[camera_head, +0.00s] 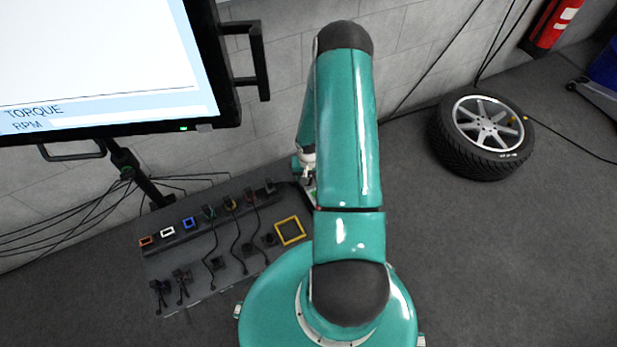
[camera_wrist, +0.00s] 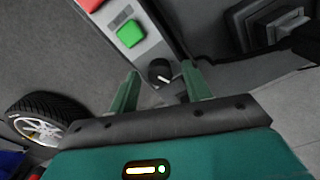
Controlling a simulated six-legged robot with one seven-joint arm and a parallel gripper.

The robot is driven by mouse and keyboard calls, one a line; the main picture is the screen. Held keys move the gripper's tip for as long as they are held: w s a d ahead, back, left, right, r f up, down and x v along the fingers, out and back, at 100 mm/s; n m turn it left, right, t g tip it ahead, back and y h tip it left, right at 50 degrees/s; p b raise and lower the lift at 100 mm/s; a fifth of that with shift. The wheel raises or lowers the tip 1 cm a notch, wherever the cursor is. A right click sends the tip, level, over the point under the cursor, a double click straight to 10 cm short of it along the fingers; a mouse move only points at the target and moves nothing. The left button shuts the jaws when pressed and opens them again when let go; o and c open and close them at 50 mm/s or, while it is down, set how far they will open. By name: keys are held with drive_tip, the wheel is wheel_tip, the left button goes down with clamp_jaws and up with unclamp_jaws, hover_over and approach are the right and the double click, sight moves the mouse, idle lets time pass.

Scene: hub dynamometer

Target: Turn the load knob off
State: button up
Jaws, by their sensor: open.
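The load knob (camera_wrist: 159,71) is a small black round knob with a light pointer line, on a light grey panel in the wrist view. My gripper (camera_wrist: 162,82) is open, with one green finger on either side of the knob in the picture. No contact between the fingers and the knob shows, and the depth between them is hard to tell. In the head view my teal arm hides the knob and most of my gripper.
A green button (camera_wrist: 130,33) and a red button sit on the same panel. A black panel with coloured sockets and cables (camera_head: 215,262) lies left of my arm. A screen (camera_head: 100,60) stands at upper left. A wheel (camera_head: 482,135) lies on the right floor.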

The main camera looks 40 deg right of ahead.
drive_tip(key=c, duration=1)
drive_tip(key=shift+n, duration=0.4)
drive_tip(key=n, duration=0.3)
drive_tip(key=shift+n, duration=2.6)
drive_tip(key=o, duration=1)
